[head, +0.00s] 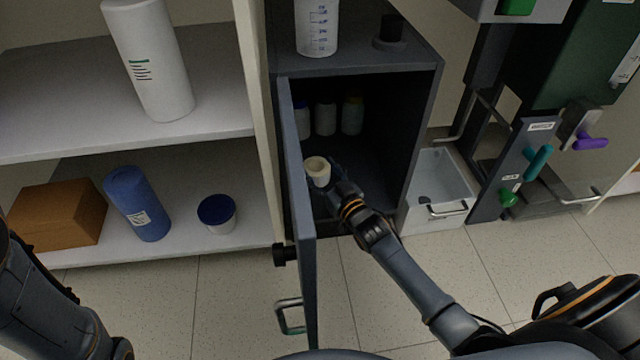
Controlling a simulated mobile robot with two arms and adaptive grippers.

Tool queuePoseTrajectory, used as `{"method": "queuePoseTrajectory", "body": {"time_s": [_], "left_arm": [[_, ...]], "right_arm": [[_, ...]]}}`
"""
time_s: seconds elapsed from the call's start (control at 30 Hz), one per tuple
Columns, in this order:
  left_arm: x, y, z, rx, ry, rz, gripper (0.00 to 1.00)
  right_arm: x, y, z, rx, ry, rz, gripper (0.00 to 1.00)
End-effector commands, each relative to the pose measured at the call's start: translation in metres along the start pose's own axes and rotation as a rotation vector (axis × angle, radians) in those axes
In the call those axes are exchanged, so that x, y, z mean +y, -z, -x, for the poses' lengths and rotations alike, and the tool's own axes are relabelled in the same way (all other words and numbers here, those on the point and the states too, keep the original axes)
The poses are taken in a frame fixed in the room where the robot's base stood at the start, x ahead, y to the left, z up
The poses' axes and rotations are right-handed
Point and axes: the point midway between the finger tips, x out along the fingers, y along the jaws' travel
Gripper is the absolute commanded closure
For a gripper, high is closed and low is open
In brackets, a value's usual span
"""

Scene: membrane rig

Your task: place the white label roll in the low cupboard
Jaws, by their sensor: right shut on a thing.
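The white label roll (317,169) is a small cream ring-shaped roll at the mouth of the low cupboard (432,95). My right gripper (332,174) is shut on it and reaches in through the open front. I cannot tell whether the roll touches the cupboard floor. Several bottles (326,118) stand inside at the back. My left arm shows at the lower left, but its gripper is out of view.
Shelves at left hold a white bottle (152,65), a brown box (57,214), a blue bottle (140,205) and a blue-lidded tub (217,212). A beaker (317,28) stands on the cupboard. A white bin (436,188) and a rig with coloured levers (538,162) stand at right.

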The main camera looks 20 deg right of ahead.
Motion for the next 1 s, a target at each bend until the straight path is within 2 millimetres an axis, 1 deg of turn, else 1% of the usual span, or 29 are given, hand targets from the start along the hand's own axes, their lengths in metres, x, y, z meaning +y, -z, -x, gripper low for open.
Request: {"method": "queuePoseTrajectory", "body": {"time_s": [0.03,0.2,0.27,0.5,0.63,0.67,0.7,0.73,0.77,1.0], "left_arm": [[0.002,0.003,0.007,0.000,0.000,0.000,0.66],[0.005,0.009,0.025,0.000,0.000,0.000,0.66],[0.006,0.009,0.027,0.000,0.000,0.000,0.66],[0.005,0.008,0.024,0.000,0.000,0.000,0.66],[0.005,0.009,0.026,0.000,0.000,0.001,0.66],[0.005,0.009,0.026,0.000,0.000,0.000,0.66],[0.005,0.009,0.025,0.000,0.000,0.000,0.66],[0.005,0.009,0.025,-0.001,0.000,0.001,0.66],[0.005,0.009,0.025,-0.001,0.000,0.001,0.66],[0.005,0.009,0.025,-0.001,0.000,0.000,0.66]], "right_arm": [[0.000,-0.009,0.000,0.000,0.000,0.000,0.72],[0.000,-0.032,0.000,0.000,0.000,0.000,0.72],[0.000,-0.035,0.000,0.000,0.000,0.000,0.72],[0.000,-0.032,0.000,0.000,0.000,0.000,0.72],[0.000,-0.036,0.000,-0.001,0.000,0.000,0.72],[0.000,-0.036,0.000,-0.001,0.000,0.000,0.34],[0.000,-0.036,0.000,-0.001,0.000,0.000,0.26],[0.000,-0.036,0.000,-0.001,0.000,0.000,0.20],[0.000,-0.036,0.000,-0.001,0.000,0.000,0.15],[0.000,-0.036,0.000,-0.002,0.000,0.000,0.15]]}}
